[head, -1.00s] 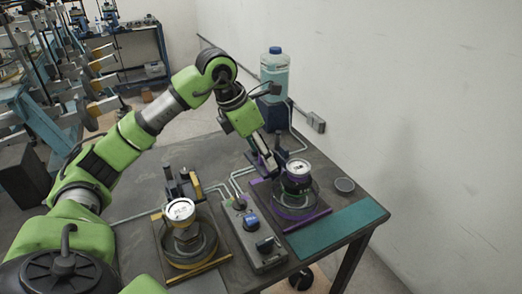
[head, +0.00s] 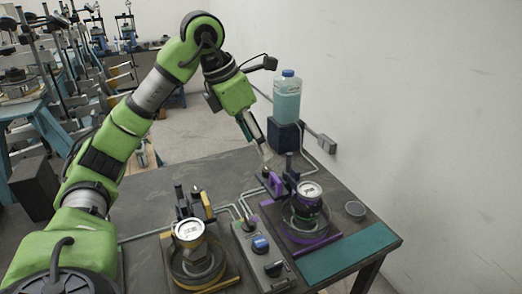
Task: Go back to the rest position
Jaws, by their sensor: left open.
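My left gripper (head: 267,155) is open and holds nothing. It hangs above the back part of the table, just behind the purple-framed device, and looks clear of it. My right gripper does not show.
A clear bottle of bluish liquid (head: 287,98) stands on a dark blue block (head: 284,137) at the back. A small round grey dish (head: 355,209) and a teal mat (head: 348,254) lie at the right. The white wall (head: 430,120) is close behind. The table's left part (head: 150,195) is clear.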

